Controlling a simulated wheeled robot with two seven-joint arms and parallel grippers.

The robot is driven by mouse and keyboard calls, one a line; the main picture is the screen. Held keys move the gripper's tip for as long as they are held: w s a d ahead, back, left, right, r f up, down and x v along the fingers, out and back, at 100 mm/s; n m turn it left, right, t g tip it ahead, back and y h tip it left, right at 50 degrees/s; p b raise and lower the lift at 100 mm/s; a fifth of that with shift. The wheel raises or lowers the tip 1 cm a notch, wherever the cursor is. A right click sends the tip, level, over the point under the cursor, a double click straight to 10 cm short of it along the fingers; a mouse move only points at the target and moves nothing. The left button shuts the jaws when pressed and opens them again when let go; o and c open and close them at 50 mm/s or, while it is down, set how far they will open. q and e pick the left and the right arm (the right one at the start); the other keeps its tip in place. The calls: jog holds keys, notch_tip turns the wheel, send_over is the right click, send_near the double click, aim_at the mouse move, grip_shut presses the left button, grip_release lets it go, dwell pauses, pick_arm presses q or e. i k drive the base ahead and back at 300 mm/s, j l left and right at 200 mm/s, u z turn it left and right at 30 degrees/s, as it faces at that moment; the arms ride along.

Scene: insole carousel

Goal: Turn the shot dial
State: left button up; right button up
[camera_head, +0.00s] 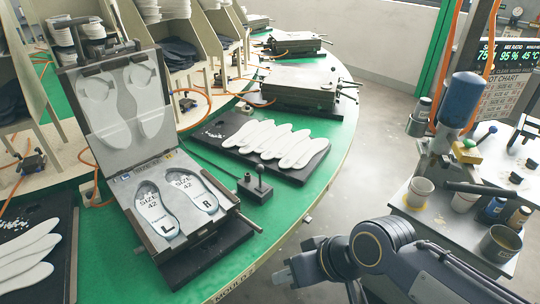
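No part in the camera_head view is clearly marked as the shot dial. The dispensing station at right has a blue cylinder (463,98), a yellow block (467,151) below it, and small black knobs (516,178) beside it; I cannot tell which part is the dial. My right gripper (285,274) is at the lower middle, in front of the green table's edge, apart from the station and pointing left. Its fingers are small and foreshortened, so its opening is unclear. My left gripper is out of view.
An open mould (138,165) marked size 42 stands on the green carousel table (285,208). A black tray (236,121) holds several white insoles. Cups (419,191) and bottles (493,209) crowd the station's bench. Grey floor lies between table and bench.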

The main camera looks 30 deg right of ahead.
aim_at(515, 178)
jog(key=z, duration=2.55)
jog(key=u, duration=0.5)
jog(key=i+l+u, duration=0.3)
jog(key=l+u, duration=0.35)
jog(key=i+l+u, duration=0.4)
jog(key=l, duration=0.5)
jog(key=i+l, duration=0.1)
jog(key=l, duration=0.45)
jog(key=i+l+u, duration=0.15)
jog(key=l, duration=0.45)
jog(key=k, duration=0.05)
